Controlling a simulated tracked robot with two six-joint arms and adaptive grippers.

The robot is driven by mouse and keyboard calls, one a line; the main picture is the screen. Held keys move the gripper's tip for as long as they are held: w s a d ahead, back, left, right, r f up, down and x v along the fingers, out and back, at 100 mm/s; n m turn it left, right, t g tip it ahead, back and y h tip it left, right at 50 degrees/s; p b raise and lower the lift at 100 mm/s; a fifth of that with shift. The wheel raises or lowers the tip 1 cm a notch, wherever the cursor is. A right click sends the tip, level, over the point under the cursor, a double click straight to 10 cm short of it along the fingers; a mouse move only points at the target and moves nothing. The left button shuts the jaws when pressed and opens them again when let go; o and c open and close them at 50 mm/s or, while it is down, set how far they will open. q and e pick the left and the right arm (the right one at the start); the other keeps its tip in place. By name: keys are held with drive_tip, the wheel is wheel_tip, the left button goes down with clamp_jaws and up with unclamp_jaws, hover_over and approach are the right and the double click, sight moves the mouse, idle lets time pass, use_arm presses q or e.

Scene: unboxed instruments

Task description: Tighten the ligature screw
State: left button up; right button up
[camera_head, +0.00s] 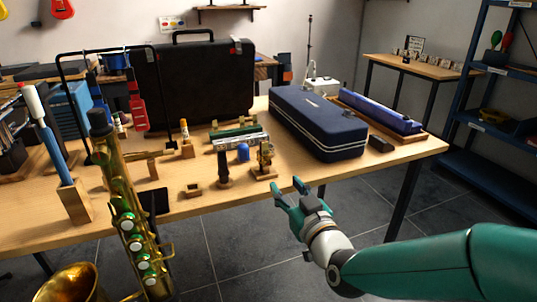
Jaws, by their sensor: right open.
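A small brass-coloured piece (265,157) stands on a little wooden block on the bench (350,168). It may be the ligature, but its screw is too small to make out. A dark upright piece (224,168), perhaps a mouthpiece, stands just left of it. My right gripper (287,186) comes in from the lower right. Its teal fingers are apart and empty, near the bench's front edge, in front of and a little right of the brass piece, not visibly touching it. My left gripper is not in view.
A brass saxophone (130,215) stands at the front left, beside a wooden block holding a blue rod (50,140). A blue case (318,122) lies behind my right gripper. A small blue item (243,152) and a black case (195,85) are further back.

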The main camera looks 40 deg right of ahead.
sight(269, 164)
drive_tip(key=x, duration=1)
drive_tip(key=shift+w+a+f, duration=0.1)
